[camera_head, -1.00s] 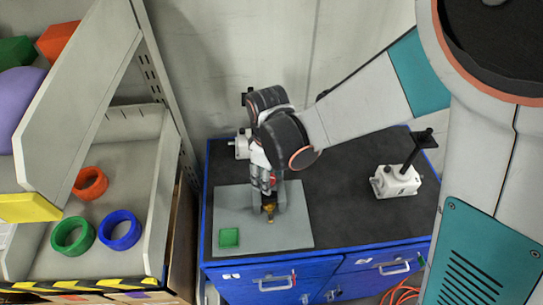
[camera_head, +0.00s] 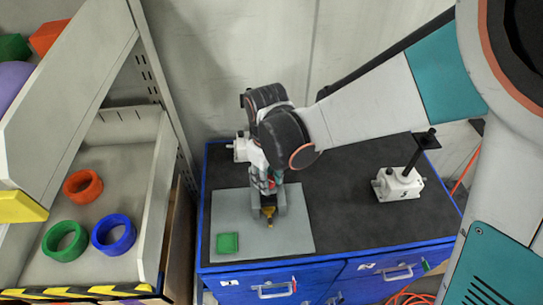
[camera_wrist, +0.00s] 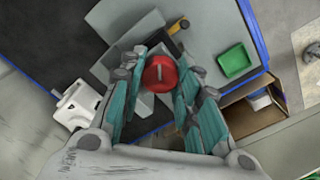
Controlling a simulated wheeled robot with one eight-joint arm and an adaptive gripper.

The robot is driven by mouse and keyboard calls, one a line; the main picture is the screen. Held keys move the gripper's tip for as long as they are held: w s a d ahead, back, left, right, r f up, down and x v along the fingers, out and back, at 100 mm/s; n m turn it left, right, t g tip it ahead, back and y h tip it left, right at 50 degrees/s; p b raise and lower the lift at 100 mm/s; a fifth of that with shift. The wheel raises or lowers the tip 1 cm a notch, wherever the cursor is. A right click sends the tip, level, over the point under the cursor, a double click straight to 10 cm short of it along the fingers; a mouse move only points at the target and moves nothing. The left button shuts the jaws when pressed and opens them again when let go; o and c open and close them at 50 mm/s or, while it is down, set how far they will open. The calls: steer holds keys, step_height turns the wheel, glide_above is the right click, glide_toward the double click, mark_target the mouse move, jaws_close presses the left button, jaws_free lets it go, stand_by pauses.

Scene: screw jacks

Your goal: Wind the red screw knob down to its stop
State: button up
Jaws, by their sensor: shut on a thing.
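The red screw knob (camera_wrist: 160,73) shows as a round red disc with a pale mark in the wrist view. My gripper (camera_wrist: 163,68) is shut on it, with one teal-and-grey finger on each side. In the head view my gripper (camera_head: 262,182) points down over the grey jack on the grey plate (camera_head: 300,236), and hides most of the knob and jack. A brass-yellow part (camera_head: 268,213) sticks out at the front of the jack. How far down the knob sits cannot be told.
A green square tray (camera_head: 228,243) lies on the plate's front left. A white jack (camera_head: 398,184) with a black post stands right; another white unit (camera_head: 241,150) is partly hidden behind my arm. A shelf with rings (camera_head: 114,233) stands left. The black tabletop between is clear.

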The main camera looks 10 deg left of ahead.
steer(key=m+b, duration=0.2)
steer(key=m, duration=0.2)
steer(key=shift+m, duration=0.4)
steer(key=shift+r+b, duration=0.1)
steer(key=shift+b, duration=0.2)
steer(key=o, duration=1.1)
